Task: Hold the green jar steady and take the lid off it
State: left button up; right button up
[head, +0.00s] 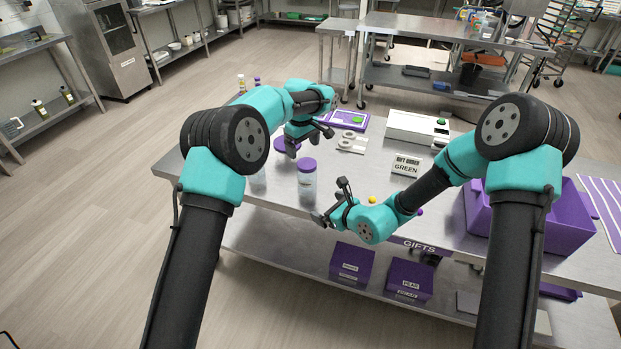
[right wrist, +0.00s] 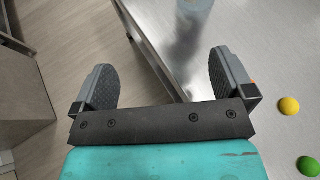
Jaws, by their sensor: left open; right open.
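A clear, bluish jar with a purple lid (head: 307,165) stands upright near the table's front edge in the head view. I see no green on it. The lower part of a bluish clear jar (right wrist: 200,4) shows at the top of the right wrist view. A second clear jar (head: 258,178) stands to its left, partly hidden. My left gripper (head: 308,139) is open above and behind the lidded jar, beside a purple disc (head: 280,144) that it partly covers. My right gripper (head: 331,202) is open and empty, low at the front edge, right of the lidded jar; its fingers show apart in the right wrist view (right wrist: 165,78).
A sign reading GREEN (head: 406,166) stands behind a yellow ball (head: 373,200). A green ball (right wrist: 308,166) shows in the right wrist view. A white machine (head: 415,127) stands at the back, a purple bin (head: 560,225) at the right. Purple boxes (head: 351,263) sit on the lower shelf.

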aim_at(312, 181)
pick_arm(q)
jog(key=shift+w+d+r+n, duration=0.1)
jog(key=shift+d+r+n, duration=0.45)
jog(key=shift+d, duration=0.1)
pick_arm(e)
jog(key=w+d+r+m+t, duration=0.1)
jog(key=w+d+r+m+h, duration=0.1)
jog(key=w+m, duration=0.1)
jog(key=shift+w+r+t+h, duration=0.15)
jog(key=shift+t+h, duration=0.15)
jog(key=shift+t, duration=0.1)
jog(key=x, duration=1.7)
jog(key=shift+w+f, duration=0.1)
jog(key=shift+f, duration=0.15)
jog(key=shift+c, duration=0.3)
